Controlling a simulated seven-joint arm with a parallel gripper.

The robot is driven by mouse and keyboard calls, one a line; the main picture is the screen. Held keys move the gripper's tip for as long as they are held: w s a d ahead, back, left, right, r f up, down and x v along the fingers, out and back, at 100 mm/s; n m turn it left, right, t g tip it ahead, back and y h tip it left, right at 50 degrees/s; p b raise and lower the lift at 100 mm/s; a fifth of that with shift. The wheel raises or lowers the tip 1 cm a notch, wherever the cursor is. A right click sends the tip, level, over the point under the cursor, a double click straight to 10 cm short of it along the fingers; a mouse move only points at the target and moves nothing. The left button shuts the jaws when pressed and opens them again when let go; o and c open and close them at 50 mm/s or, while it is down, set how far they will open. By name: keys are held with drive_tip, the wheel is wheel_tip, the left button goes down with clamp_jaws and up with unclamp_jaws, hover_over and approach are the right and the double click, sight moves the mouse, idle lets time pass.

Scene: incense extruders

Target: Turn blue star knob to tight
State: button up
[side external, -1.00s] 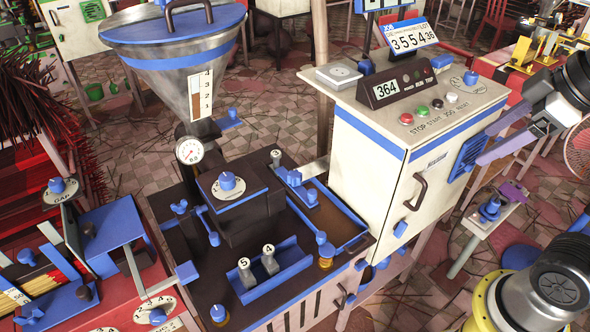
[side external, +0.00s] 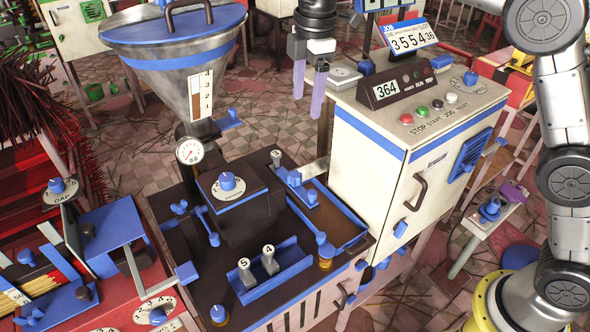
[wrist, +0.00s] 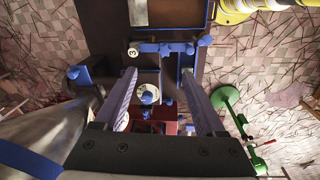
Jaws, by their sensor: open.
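Several blue knobs show on the dark machine top, and I cannot tell for sure which is the star knob. One lobed blue knob (side external: 294,178) sits on a blue bar behind the tray; the bar with blue knobs (wrist: 168,47) also shows in the wrist view. A round blue knob (side external: 227,181) sits on a white dial on the dark block, and also shows in the wrist view (wrist: 147,97). A winged blue knob (side external: 180,207) stands left of the block. No tight mark is readable. My gripper (side external: 308,103) is open, empty, pointing down above and behind the machine top; its purple-grey fingers (wrist: 159,80) frame the dial.
A steel hopper (side external: 180,75) with a blue lid rises left of my gripper. A white control cabinet (side external: 385,165) stands to the right. A blue tray (side external: 285,272) holds pieces marked 5 and 4. Air around my fingers looks clear.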

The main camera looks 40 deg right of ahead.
drive_tip(key=g, duration=0.1)
hover_over(295, 174)
wheel_tip(295, 174, down, 6)
drive_tip(key=r, duration=0.1)
wheel_tip(295, 174, down, 14)
drive_tip(key=shift+r, duration=0.15)
clamp_jaws()
